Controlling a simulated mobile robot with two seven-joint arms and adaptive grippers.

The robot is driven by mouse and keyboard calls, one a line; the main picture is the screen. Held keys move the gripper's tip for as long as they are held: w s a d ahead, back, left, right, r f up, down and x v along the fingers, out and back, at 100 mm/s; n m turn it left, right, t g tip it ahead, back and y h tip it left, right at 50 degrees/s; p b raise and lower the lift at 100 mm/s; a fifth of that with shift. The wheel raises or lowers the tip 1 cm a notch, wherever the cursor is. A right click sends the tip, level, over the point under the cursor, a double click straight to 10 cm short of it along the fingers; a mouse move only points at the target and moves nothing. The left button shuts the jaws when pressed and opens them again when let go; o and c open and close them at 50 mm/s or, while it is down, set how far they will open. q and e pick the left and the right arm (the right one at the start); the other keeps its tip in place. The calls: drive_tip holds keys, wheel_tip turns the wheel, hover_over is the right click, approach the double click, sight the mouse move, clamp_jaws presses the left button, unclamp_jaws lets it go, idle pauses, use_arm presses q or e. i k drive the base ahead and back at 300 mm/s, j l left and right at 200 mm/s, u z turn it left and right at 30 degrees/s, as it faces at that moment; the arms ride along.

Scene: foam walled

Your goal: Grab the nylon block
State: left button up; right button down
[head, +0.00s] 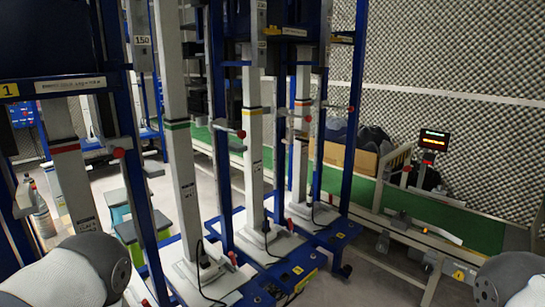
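I cannot make out a nylon block anywhere in the head view. Parts of my own arms show at the bottom left and bottom right corners. Neither gripper is in the picture, so I cannot see whether they are open, shut or holding anything.
Tall white columns (254,150) in blue frames stand on a blue wheeled base (325,240) ahead. A green-surfaced conveyor (470,226) with a lit display (434,139) runs along the foam wall (460,60).

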sight(25, 193)
drive_tip(key=u, duration=1.65)
